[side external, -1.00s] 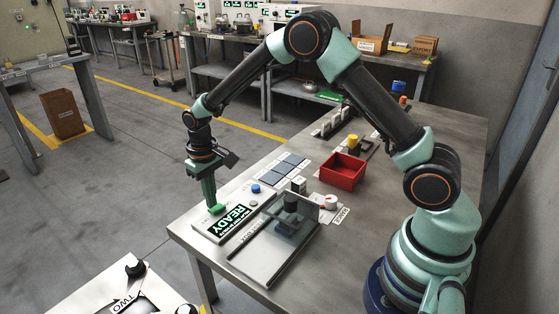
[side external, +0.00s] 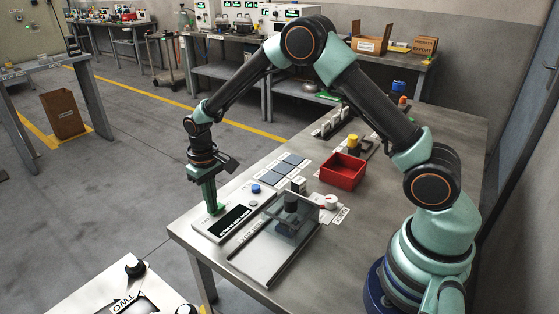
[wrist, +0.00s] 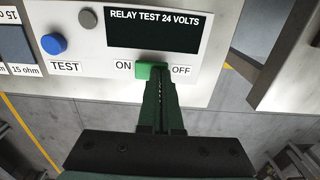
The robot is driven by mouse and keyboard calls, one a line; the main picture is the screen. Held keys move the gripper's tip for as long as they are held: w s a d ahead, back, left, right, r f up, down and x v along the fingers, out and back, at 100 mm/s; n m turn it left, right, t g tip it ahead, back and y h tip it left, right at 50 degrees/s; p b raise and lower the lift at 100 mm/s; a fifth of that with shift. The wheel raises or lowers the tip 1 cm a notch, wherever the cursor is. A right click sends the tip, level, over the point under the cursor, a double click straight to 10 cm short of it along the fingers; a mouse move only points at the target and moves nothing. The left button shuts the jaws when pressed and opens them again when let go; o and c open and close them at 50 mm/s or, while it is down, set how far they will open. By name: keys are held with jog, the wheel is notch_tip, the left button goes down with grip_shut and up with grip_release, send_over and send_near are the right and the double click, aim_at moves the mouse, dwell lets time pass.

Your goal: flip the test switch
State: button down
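The test switch is a green switch (wrist: 148,71) on the white relay test panel (wrist: 196,84), between the printed words ON and OFF. It also shows in the side view (side external: 220,208) beside the dark display. My gripper (wrist: 158,82) has its two green fingers together with nothing visible between them. Its tips are at the near edge of the switch and partly cover it; they look in contact. In the side view my gripper (side external: 215,211) points down at the panel. The panel's display (wrist: 152,30) is dark and blank under the heading RELAY TEST 24 VOLTS.
A blue button (wrist: 53,44) marked TEST and a grey round button (wrist: 87,18) sit left of the display. A red bin (side external: 342,172), a clear-covered fixture (side external: 270,250) and a red-and-white knob (side external: 330,201) stand on the bench nearby. The bench edge is close to the panel.

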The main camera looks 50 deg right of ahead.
jog(key=shift+r, duration=3.45)
jog(key=shift+r, duration=0.1)
jog(key=s+d+r+t, duration=0.3)
jog(key=s+r, duration=0.5)
jog(key=r, duration=0.4)
jog(key=s+d+r+t, duration=0.2)
jog(key=s+r, duration=0.1)
jog(key=s, duration=0.8)
jog(key=shift+s+t, duration=0.3)
jog(key=shift+d+r, duration=0.1)
